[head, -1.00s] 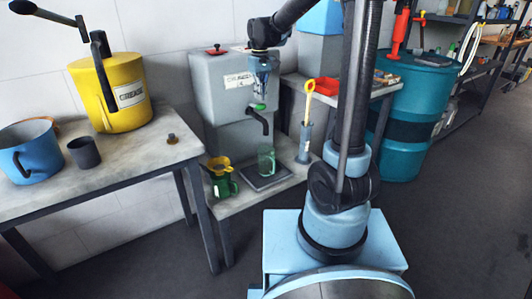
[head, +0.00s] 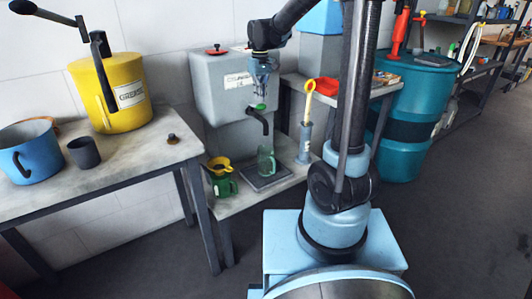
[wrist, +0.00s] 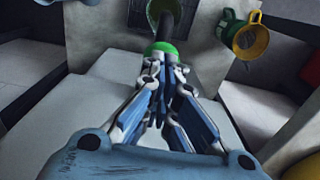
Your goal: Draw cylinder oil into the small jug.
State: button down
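A grey oil tank (head: 215,95) with a label and red-knobbed lid stands against the wall. Its black spout (head: 264,124) has a green tap handle (head: 259,107), also in the wrist view (wrist: 160,48). A small translucent green jug (head: 266,162) stands upright under the spout; I cannot tell whether oil is in it. It shows partly behind the spout in the wrist view (wrist: 178,22). My gripper (head: 261,95) points down just above the tap handle. In the wrist view its fingers (wrist: 167,85) look drawn together, with tips at or close to the handle; contact is unclear.
The jug stands on a dark tray (head: 270,180) on a low shelf. Left of it is a green can (head: 225,187) with a yellow funnel (head: 219,165). A grey cylinder (head: 304,145) with a yellow handle is at right. The left table holds a yellow grease drum (head: 120,105).

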aim_at(261, 105)
jog(key=shift+f, duration=2.4)
jog(key=shift+r, duration=0.1)
dwell(4.0)
jog(key=shift+r, duration=2.65)
